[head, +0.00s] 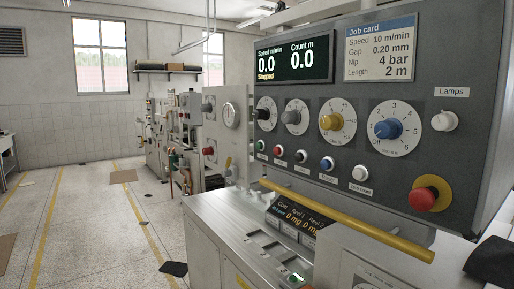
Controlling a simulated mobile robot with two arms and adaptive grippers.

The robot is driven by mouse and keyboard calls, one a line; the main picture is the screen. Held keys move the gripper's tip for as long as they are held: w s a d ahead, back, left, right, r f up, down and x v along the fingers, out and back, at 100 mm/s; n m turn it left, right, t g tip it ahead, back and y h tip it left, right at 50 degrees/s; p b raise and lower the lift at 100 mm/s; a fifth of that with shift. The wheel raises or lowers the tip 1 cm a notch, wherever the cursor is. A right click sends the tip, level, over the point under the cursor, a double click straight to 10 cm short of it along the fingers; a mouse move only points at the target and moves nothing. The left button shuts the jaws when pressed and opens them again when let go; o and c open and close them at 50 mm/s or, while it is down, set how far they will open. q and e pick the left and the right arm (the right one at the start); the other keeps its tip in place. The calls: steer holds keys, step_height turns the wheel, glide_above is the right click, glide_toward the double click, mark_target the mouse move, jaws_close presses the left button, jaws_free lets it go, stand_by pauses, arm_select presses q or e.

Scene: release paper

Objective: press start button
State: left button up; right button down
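The grey control panel (385,95) fills the right of the head view. The display (292,54) reads 0.0 m/min, 0.0 m and Stopped.
A yellow bar (345,220) runs across in front of the panel's lower edge. A red emergency knob (430,193) on a yellow plate sits lower right. Several dials, including a blue knob (388,128), sit above the buttons. Open floor (85,230) lies left.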

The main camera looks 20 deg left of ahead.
arm_select(q)
jaws_close()
steer(key=shift+a, duration=0.1)
stand_by(1.0)
